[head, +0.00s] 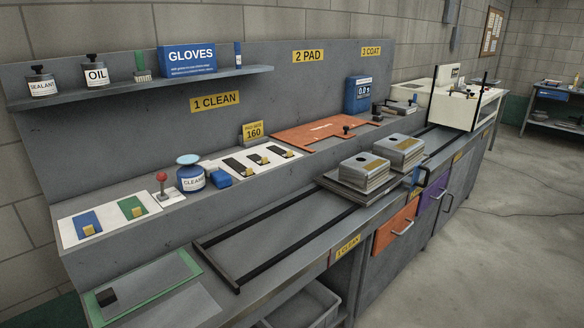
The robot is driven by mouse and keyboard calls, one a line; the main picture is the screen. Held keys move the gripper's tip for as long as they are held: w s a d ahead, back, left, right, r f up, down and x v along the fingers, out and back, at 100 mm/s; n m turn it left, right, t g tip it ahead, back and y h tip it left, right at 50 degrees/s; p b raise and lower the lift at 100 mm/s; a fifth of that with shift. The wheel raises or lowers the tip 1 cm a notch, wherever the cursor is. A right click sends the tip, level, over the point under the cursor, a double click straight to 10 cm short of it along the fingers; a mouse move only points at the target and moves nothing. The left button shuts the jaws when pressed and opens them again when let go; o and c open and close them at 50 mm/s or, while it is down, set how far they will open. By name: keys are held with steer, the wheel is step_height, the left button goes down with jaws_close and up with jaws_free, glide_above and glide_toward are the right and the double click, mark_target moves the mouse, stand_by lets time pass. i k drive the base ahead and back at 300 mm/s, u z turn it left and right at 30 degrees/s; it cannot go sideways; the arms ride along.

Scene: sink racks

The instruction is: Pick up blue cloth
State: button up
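A flat blue cloth (84,219) with a small yellow block or tab on it lies on a white board (67,236) at the left end of the bench's raised ledge. A green flat piece (129,206) with a similar yellow tab lies to its right on the same board. Nothing covers the blue cloth except its tab. My gripper is not in view.
Right of the board stand a red-knobbed lever (162,181), a blue cleaner can (191,178) and a small blue block (221,177). A shelf (150,88) with bottles and a gloves box overhangs behind. Black rails (290,224) and stacked metal plates (363,174) occupy the lower bench.

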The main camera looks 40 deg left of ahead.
mark_target(220, 179)
steer(key=u, duration=0.3)
steer(key=i, duration=1.45)
steer(key=u, duration=1.35)
steer(key=i, duration=0.75)
steer(key=u, duration=1.4)
steer(key=i, duration=0.5)
steer(key=u, duration=0.2)
